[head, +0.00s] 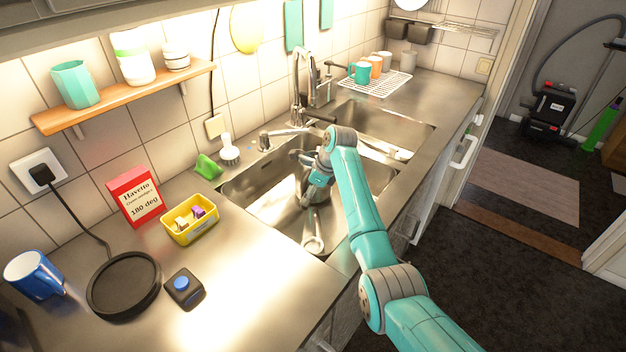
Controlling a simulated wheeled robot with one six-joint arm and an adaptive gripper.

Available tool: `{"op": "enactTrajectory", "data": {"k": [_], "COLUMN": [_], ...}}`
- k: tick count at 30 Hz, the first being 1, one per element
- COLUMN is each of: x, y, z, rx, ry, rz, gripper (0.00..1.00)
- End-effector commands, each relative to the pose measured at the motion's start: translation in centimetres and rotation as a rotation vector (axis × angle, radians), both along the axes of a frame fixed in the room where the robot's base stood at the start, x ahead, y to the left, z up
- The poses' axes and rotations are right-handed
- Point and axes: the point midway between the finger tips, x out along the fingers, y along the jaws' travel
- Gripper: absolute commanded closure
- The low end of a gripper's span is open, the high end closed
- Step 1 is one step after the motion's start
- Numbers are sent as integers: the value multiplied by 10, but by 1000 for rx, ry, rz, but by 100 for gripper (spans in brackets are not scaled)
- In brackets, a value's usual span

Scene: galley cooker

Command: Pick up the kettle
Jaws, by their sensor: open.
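A steel, rounded vessel that looks like the kettle (317,193) stands in the near sink basin (262,203). My teal arm reaches over the basin from the lower right. My gripper (314,172) points down at the top of this vessel and hides part of it. The gripper is open; I cannot tell whether its fingers touch the vessel. A round black base (123,285) with a cord to a wall plug lies empty on the counter at left.
A tap (299,85) rises behind the basins. A yellow tub (190,220), a red box (135,196), a blue mug (34,274) and a small black block with a blue button (184,287) stand on the left counter. A rack with mugs (376,82) is at the back.

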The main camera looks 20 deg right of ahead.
Motion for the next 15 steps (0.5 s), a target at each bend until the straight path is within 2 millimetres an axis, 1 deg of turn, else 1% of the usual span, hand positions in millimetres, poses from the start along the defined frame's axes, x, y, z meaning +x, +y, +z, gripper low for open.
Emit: {"op": "enactTrajectory", "data": {"k": [1, 3, 6, 14, 15], "x": [1, 3, 5, 6, 6], "y": [3, 6, 8, 10, 10], "z": [-7, -15, -23, -26, -26], "rx": [0, 0, -1, 0, 0], "ry": [2, 2, 1, -1, -1], "rz": [1, 0, 0, 0, 0], "gripper": [46, 46, 46, 46, 48]}}
